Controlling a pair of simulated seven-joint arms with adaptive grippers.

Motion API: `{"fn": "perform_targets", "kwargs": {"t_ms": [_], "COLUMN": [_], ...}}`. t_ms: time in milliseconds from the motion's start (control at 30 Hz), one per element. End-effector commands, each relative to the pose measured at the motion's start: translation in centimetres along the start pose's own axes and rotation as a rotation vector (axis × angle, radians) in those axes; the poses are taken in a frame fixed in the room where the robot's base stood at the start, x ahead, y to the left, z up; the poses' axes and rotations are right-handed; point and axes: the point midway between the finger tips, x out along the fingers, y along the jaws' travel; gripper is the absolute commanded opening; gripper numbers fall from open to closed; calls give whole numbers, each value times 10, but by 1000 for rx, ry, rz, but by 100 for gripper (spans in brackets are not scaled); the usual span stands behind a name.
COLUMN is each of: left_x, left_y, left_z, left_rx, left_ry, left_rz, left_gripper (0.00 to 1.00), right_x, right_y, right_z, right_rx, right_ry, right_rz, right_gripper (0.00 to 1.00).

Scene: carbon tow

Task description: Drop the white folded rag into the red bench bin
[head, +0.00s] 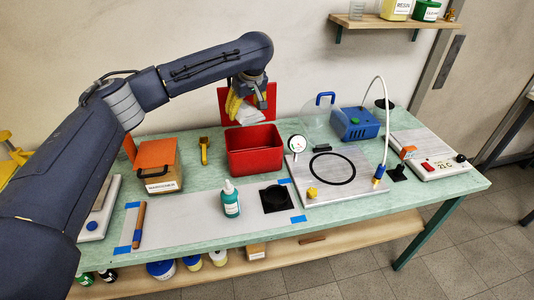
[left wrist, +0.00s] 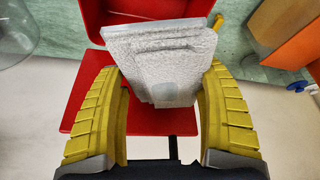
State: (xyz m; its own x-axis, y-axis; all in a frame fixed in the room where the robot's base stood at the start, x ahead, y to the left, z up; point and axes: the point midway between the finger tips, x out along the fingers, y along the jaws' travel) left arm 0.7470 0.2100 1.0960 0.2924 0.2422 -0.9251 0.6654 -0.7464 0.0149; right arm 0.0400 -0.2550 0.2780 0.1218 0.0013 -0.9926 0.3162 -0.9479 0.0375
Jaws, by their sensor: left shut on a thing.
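The white folded rag (head: 250,116) is held in my left gripper (head: 246,104), above the back edge of the red bench bin (head: 254,158). The bin is open, with its red lid raised behind it. In the left wrist view the rag (left wrist: 165,60) sits between the two yellow fingers of my left gripper (left wrist: 163,100), which are shut on it. The red bin (left wrist: 90,20) shows beneath and beyond the rag in that view. The bin's inside is partly hidden by the rag. My right gripper is not in view.
A wooden box with an orange lid (head: 156,157) and a yellow-handled tool (head: 204,150) stand left of the bin. A green bottle (head: 230,198) stands in front. A gauge (head: 297,144), a metal plate (head: 345,185) and a blue pump (head: 355,124) are to the right.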

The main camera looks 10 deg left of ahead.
Motion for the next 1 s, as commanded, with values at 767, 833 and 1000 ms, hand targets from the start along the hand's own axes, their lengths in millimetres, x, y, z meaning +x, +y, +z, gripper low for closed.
{"fn": "perform_targets", "kwargs": {"t_ms": [767, 833, 1000], "left_x": [48, 51, 55], "left_y": [0, 0, 0], "left_z": [18, 19, 20], "left_rx": [-11, -11, -11], "left_ry": [0, 0, 0], "left_rz": [-5, -5, -4], "left_gripper": [45, 45, 45], "right_x": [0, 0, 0], "right_y": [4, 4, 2], "right_z": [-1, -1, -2], "right_rx": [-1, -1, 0], "right_ry": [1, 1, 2], "right_rz": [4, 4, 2], "right_gripper": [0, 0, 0]}}
